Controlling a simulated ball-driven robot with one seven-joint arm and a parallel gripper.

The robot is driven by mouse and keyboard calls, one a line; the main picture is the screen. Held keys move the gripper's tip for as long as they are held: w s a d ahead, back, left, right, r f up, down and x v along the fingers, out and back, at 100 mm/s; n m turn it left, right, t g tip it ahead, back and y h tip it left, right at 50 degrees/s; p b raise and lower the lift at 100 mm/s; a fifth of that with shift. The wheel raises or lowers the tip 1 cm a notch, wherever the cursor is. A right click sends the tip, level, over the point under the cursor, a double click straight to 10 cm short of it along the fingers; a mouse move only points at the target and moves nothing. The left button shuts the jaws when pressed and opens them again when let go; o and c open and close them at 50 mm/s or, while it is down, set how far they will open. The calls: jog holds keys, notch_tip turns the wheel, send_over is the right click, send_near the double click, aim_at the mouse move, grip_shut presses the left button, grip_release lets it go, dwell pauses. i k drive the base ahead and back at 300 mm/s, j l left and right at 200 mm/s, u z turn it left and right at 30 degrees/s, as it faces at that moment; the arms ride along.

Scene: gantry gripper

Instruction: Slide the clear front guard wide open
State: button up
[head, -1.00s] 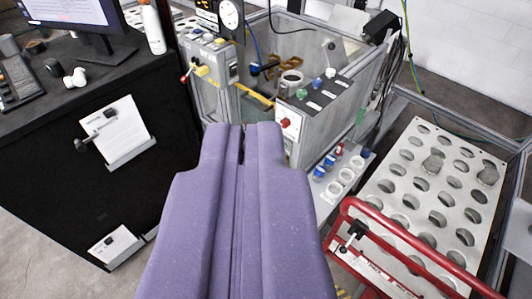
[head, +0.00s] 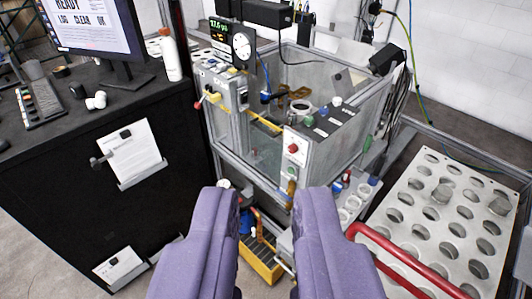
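The machine enclosure (head: 345,85) stands ahead of me, with a metal frame and grey see-through walls. A clear panel (head: 262,152) shows on its front, between the left post and the box with the red button; it looks like the front guard, but how far it is open I cannot tell. A yellow bar (head: 263,124) runs slantwise across its upper part. My gripper (head: 268,200) is open and empty, its two purple fingers apart, below and in front of the panel in the picture. No contact with the enclosure shows.
A black cabinet (head: 70,180) with a monitor (head: 92,28) stands at the left. A red rail (head: 405,262) and a perforated plate (head: 440,215) lie at the right. A yellow crate (head: 262,262) shows low between my fingers. A control box with a red button (head: 293,149) flanks the panel.

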aim_at(257, 117)
jog(key=i+j+u, duration=0.1)
jog(key=i, duration=1)
jog(key=i+j+u, duration=0.15)
jog(key=i, duration=0.95)
